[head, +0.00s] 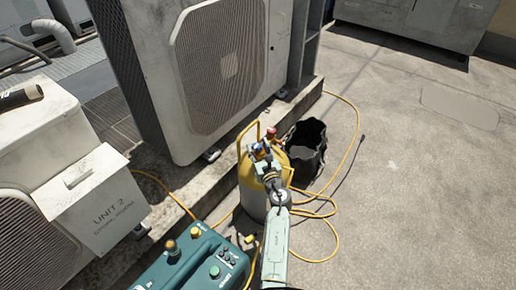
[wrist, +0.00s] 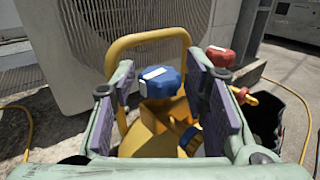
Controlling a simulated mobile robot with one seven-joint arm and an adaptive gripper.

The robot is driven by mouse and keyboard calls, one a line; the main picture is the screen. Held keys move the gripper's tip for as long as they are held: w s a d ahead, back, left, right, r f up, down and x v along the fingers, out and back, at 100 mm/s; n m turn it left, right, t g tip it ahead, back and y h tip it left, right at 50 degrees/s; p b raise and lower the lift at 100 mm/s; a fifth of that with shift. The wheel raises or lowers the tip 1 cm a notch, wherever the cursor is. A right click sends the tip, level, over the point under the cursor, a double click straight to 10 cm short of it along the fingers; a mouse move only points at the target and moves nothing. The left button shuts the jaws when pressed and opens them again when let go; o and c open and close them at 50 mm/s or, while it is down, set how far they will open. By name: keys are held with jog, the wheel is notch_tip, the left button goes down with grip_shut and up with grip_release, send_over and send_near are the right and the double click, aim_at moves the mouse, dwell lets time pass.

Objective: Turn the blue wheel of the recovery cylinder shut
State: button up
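The recovery cylinder (head: 252,203) stands upright with a yellow top, a grey lower body and a yellow handle frame (wrist: 150,40). Its blue wheel (wrist: 160,83), with a white mark on top, sits in the middle of the wrist view; it shows small in the head view (head: 257,148). A red wheel (wrist: 221,57) is to its right, also seen in the head view (head: 271,132). My gripper (wrist: 163,88) is open, one finger on each side of the blue wheel in the picture. Small gaps show beside the wheel; I cannot tell how deep it sits between the fingers.
A black bucket (head: 306,150) stands close behind the cylinder to the right. A large condenser (head: 215,70) on a concrete curb is behind. Yellow hose (head: 330,235) loops on the floor at right. A teal machine (head: 195,262) is at front left. The floor at right is mostly clear.

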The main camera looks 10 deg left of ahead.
jog(key=c, duration=0.9)
